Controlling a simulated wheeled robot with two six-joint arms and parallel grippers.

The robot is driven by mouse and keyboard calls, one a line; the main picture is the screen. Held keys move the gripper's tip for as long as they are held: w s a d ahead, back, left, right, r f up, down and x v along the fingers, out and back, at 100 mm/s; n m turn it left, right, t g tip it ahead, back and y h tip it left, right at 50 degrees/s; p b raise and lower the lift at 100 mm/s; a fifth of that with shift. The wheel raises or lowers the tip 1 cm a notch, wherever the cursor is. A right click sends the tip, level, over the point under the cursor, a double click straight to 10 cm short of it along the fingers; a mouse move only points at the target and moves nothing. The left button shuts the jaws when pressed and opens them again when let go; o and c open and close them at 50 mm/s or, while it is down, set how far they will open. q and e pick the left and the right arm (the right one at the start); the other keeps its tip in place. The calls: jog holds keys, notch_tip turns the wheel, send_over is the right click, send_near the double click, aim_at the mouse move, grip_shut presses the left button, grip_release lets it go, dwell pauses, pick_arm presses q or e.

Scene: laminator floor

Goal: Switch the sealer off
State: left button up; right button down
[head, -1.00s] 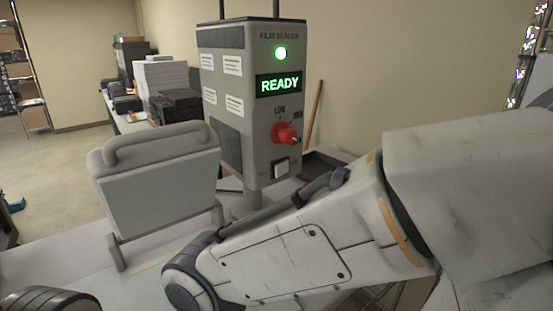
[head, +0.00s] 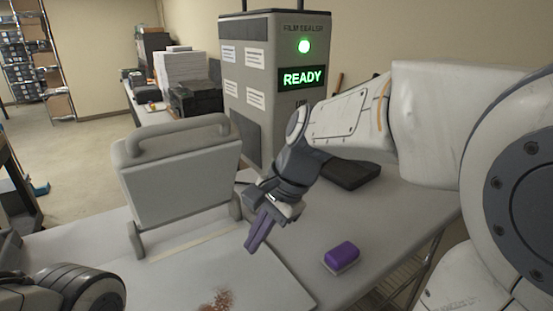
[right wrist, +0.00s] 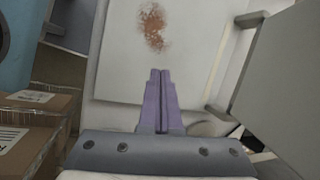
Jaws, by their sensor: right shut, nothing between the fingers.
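The film sealer (head: 262,125) is a tall grey box at the back middle of the head view. My right gripper (head: 252,246) is shut and empty in front of the sealer, pointing down over the white plate (head: 175,265). Its purple fingers also show together in the right wrist view (right wrist: 159,72). My left gripper is not in view.
A raised grey lid (head: 185,172) with a handle stands left of my right gripper. A brown smear (head: 218,300) marks the plate. A purple block (head: 341,254) with a pale base lies on the table to the right. Cardboard boxes (right wrist: 40,110) sit left in the wrist view.

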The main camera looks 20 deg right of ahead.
jog(key=d+r+m+t, duration=0.2)
jog(key=d+r+m, duration=0.2)
jog(key=d+m, duration=0.2)
jog(key=w+d+r+m+t, duration=0.1)
jog(key=d+r+m, duration=0.3)
jog(key=d, duration=0.5)
jog(key=w+d+r+m+t+h, duration=0.1)
jog(key=d+r+m+t, duration=0.2)
jog(key=d+m, duration=0.4)
jog(key=shift+d+r+m, duration=0.25)
jog(key=shift+r+m, duration=0.35)
jog(key=shift+m, duration=0.1)
jog(key=shift+w, duration=0.1)
jog(key=w+r+p+x, duration=0.2)
jog(key=p+x, duration=0.1)
jog(key=x, duration=0.9)
jog(key=shift+w+a+f, duration=0.25)
jog(key=shift+w+a, duration=0.05)
jog(key=shift+a, duration=0.05)
jog(key=shift+d, duration=0.1)
